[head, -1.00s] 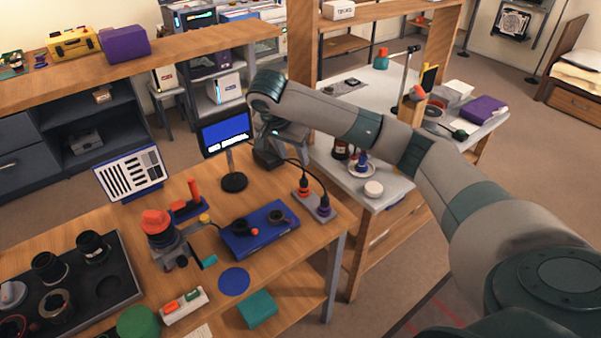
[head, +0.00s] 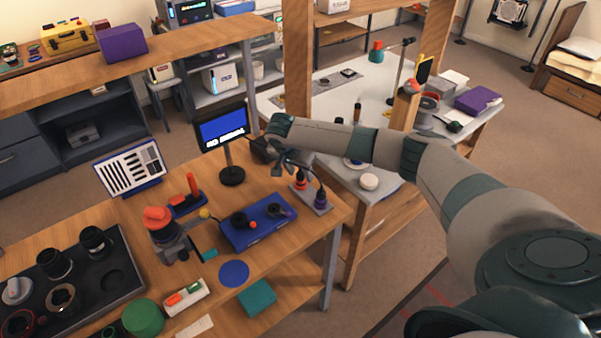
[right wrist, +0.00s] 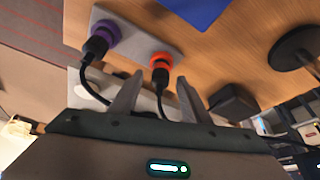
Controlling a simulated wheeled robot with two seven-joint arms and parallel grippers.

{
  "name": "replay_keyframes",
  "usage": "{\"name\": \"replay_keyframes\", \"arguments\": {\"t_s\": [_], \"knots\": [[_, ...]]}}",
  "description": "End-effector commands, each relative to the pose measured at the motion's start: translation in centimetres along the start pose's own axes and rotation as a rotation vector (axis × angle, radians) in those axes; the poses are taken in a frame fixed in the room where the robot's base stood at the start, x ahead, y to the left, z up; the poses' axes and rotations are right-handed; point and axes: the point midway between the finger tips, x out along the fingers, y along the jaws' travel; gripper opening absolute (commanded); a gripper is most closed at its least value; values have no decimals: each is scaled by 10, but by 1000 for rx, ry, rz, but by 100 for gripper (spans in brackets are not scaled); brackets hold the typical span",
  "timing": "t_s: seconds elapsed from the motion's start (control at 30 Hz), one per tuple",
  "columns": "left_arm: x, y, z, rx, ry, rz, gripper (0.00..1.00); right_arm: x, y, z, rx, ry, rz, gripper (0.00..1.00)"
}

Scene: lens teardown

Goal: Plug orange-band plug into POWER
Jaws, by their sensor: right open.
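The orange-band plug (head: 299,182) stands upright on a grey strip (head: 328,210) at the table's right edge. In the right wrist view its orange band (right wrist: 160,61) sits on the strip, with a black body and cable. A purple-band plug (head: 320,198) stands beside it, and its band also shows in the right wrist view (right wrist: 105,31). My right gripper (head: 285,170) is open and empty, close to the orange-band plug. In the right wrist view the plug's black cable lies between the open fingers (right wrist: 157,88). No POWER label is readable. My left gripper is not in view.
A monitor (head: 222,130) on a round stand is left of my gripper. A black box (right wrist: 233,102) is near the right finger. A blue tray (head: 245,233) with dark parts lies in front. A pale bench (head: 385,100) stands behind.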

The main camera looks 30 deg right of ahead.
Motion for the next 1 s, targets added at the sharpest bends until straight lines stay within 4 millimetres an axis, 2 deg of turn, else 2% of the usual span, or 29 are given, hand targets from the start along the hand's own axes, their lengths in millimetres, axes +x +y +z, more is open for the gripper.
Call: {"name": "replay_keyframes", "arguments": {"t_s": [0.2, 0.53, 0.57, 0.73, 0.77, 0.8, 0.9, 1.0], "knots": [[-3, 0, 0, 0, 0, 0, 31, 16, 0, 0, 0, 0, 1, 43], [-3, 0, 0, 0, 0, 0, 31, 18, 0, 0, -1, 0, 0, 43], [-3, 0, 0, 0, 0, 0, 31, 18, 0, 0, -1, 0, 0, 41], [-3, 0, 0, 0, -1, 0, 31, 18, 0, 0, -1, 0, 0, 1], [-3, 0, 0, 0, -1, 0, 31, 18, 0, 0, -1, 0, 0, 1], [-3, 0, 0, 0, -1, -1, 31, 18, 0, 0, -1, 0, 0, 20], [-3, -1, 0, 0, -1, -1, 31, 18, 0, 0, -1, 0, 0, 0], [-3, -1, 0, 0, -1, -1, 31, 18, 0, 0, -1, 0, 0, 0]]}}
